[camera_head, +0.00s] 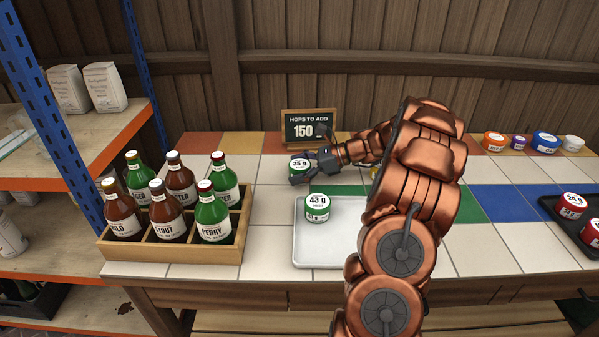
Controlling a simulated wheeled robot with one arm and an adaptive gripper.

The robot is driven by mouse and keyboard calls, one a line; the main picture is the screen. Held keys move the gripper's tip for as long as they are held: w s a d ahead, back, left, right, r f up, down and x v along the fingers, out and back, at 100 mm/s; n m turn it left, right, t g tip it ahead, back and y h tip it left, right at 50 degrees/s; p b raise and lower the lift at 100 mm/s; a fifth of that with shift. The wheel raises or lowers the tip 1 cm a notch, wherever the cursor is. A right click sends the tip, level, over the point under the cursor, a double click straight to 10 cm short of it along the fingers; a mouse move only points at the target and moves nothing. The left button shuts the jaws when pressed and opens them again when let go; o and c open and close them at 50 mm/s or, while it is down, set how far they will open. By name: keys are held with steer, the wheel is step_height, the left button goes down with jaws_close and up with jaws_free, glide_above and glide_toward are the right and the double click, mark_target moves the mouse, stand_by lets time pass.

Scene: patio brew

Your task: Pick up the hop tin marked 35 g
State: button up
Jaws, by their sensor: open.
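The hop tin marked 35 g (299,164) is a small green tin with a white lid. It stands on the tiled counter behind the grey tray. My gripper (300,175) is open and right at this tin, its dark fingers close to the tin's sides. Whether the fingers touch it I cannot tell. Another green tin, marked 43 g (317,207), stands on the grey tray (345,250), nearer and to the right. My copper arm hides the tray's right side and part of the counter behind it.
A wooden crate of bottles (175,252) stands at the left. A sign reading "HOPS TO ADD 150" (309,127) stands behind the 35 g tin. A dark tray (562,222) with red tins is at the right. Several coloured tins (545,142) stand at the back right.

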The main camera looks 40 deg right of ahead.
steer(key=shift+w+a+f, duration=0.2)
steer(key=shift+w+a, duration=0.05)
steer(key=shift+a, duration=0.05)
steer(key=c, duration=1.2)
